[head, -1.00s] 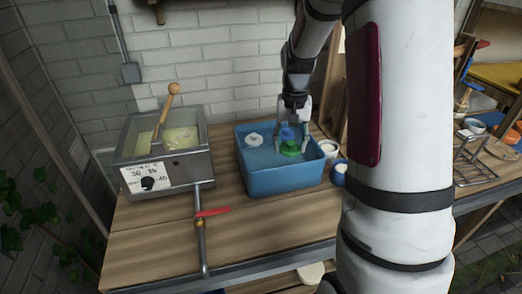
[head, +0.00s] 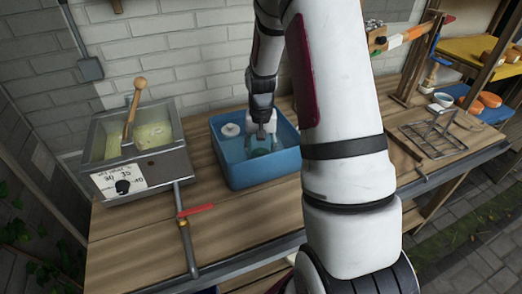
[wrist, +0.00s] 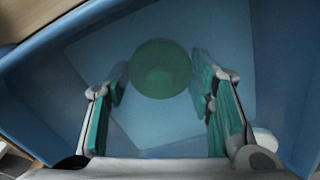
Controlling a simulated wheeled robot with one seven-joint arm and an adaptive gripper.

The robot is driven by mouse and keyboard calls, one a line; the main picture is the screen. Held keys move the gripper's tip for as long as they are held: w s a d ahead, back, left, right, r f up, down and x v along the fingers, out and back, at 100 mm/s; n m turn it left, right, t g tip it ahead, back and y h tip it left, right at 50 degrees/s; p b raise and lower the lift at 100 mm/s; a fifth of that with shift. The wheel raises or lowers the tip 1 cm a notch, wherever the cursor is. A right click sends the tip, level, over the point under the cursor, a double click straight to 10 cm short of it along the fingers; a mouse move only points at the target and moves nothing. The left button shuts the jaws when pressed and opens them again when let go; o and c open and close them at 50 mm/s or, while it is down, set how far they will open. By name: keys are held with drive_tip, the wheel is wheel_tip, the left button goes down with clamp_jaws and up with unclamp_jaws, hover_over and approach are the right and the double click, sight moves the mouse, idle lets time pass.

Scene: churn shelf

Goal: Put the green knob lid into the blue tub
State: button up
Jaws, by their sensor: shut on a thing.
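The blue tub (head: 262,176) stands on the wooden bench with what looks like water inside. My gripper (head: 261,140) reaches down into it. The green knob lid (head: 260,152) is low inside the tub, below my gripper and partly hidden by it in the head view. In the wrist view the green lid (wrist: 160,68) looks dim and blurred, as if under water. The fingers of my gripper (wrist: 159,82) stand on either side of it, shut on it. The blue tub's wall (wrist: 30,85) surrounds them.
A white lid (head: 230,130) is in the tub's back left. A metal vat (head: 140,155) with a wooden-handled tool stands to the left. A pipe with a red lever (head: 196,210) runs along the front. A wire rack (head: 433,133) stands at right.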

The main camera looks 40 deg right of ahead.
drive_tip(key=shift+f, duration=0.25)
drive_tip(key=shift+f, duration=0.45)
drive_tip(key=shift+f+b, duration=0.1)
drive_tip(key=shift+b, duration=0.2)
drive_tip(key=o, duration=1)
drive_tip(key=shift+c, duration=0.2)
